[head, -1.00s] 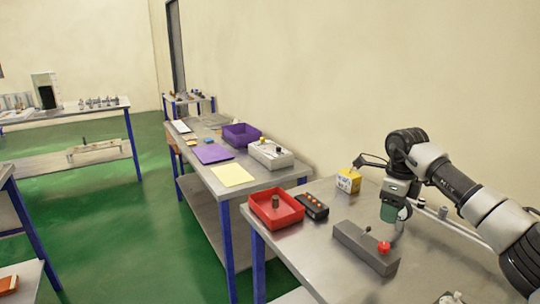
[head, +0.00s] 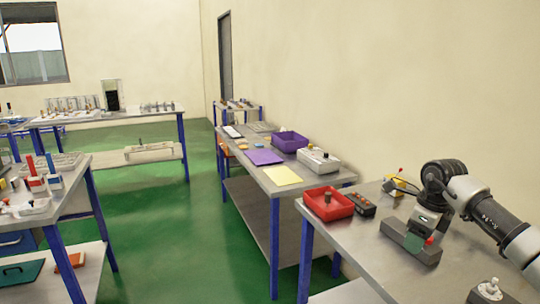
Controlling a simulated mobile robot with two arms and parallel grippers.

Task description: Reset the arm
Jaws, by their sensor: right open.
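My right arm comes in from the right edge over the near right table (head: 365,253). My left gripper is not in view.
A red tray (head: 327,208) with a dark cylinder and a dark box with orange buttons (head: 362,204) stand at the table's far left. A yellow block (head: 394,187) sits behind my gripper. The green floor (head: 170,220) between tables is clear.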

